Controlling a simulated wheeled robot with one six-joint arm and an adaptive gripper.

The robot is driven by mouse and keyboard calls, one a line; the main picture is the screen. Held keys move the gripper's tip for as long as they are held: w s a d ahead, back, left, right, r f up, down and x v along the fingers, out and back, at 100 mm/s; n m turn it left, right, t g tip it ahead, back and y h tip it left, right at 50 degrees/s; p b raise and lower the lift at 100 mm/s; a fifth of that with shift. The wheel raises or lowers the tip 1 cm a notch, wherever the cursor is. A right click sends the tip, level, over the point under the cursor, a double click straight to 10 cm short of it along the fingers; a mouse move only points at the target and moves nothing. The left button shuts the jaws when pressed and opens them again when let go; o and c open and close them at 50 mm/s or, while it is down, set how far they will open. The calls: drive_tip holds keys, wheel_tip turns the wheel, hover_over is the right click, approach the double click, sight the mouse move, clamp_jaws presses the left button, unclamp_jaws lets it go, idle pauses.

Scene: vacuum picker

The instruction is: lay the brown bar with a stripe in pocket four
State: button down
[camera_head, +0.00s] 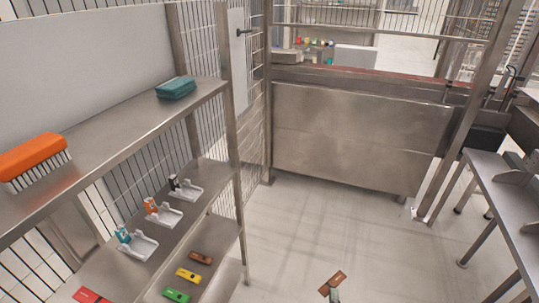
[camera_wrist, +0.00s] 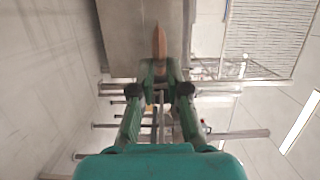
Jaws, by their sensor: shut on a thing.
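A brown bar (camera_head: 337,279) is held out over the floor at the bottom of the head view. It also shows in the wrist view (camera_wrist: 159,43), pointing away from the jaws. My gripper (camera_wrist: 161,72) is shut on the bar's near end. I cannot make out a stripe on the bar at this size. No numbered pocket can be read in either view.
Below are several white trays (camera_head: 140,246) and coloured bars, including yellow (camera_head: 188,275) and green (camera_head: 177,295). A bench (camera_head: 505,205) stands right. The middle floor is clear.

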wheel_tip(320, 180, down, 6)
drive_tip(key=s+a+n+y, duration=0.1)
drive_tip(key=s+y, duration=0.1)
drive_tip(key=shift+s, duration=0.3)
drive_tip(key=shift+a, duration=0.1)
idle(1.0)
